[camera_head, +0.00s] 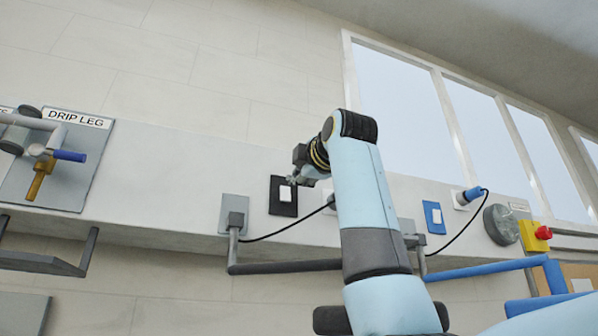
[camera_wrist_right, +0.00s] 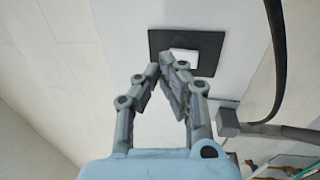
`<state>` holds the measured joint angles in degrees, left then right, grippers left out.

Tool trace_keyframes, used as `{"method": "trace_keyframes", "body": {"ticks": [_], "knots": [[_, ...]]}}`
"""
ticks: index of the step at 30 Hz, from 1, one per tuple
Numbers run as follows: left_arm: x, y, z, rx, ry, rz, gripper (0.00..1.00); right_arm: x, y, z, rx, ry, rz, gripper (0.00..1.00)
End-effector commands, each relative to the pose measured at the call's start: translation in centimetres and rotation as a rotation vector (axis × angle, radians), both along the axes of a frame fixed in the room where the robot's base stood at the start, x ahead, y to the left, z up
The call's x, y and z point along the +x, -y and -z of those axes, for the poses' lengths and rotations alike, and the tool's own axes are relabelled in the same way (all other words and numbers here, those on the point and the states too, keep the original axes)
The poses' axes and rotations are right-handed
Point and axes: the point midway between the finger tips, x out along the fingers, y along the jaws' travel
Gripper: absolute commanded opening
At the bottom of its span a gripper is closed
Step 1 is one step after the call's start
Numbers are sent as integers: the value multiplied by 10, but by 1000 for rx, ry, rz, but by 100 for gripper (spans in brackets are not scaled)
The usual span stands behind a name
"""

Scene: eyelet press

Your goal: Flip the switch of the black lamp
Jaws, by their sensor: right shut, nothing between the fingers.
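A black switch plate (camera_head: 283,208) with a white rocker (camera_head: 286,193) is on the pale wall ledge in the head view. In the wrist view the black plate (camera_wrist_right: 211,54) and its white rocker (camera_wrist_right: 184,58) are just beyond my fingertips. My right gripper (camera_head: 293,180) is at the plate, its fingers shut and empty. The fingertips (camera_wrist_right: 161,66) meet near the rocker's lower left side; I cannot tell whether they touch it. A dark grey lamp arm (camera_head: 290,267) runs below the ledge, partly hidden by my right arm. My left gripper is not in view.
A blue switch plate (camera_head: 434,218), blue bar (camera_head: 490,269) and red button (camera_head: 543,233) are to the right. A drip leg panel (camera_head: 60,165) is far left.

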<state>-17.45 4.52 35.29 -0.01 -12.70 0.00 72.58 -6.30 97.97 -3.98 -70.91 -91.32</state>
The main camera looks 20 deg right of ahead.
Motion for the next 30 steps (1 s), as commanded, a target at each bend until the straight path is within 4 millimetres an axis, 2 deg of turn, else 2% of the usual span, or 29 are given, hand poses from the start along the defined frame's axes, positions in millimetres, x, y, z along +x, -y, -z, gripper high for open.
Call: {"method": "trace_keyframes", "body": {"ticks": [3,6,8,14,18,24,30], "knots": [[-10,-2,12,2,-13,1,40,-16,1,0,0,3,0,0],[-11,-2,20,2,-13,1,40,-29,1,-2,0,2,0,0],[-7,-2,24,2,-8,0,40,-39,1,-4,0,3,0,0],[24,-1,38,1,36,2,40,-72,3,-9,0,5,0,0],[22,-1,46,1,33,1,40,-89,3,-13,0,2,0,0],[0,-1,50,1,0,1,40,-99,3,-16,0,-1,0,0],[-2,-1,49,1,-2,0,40,-99,3,-17,0,-1,0,0]]}}
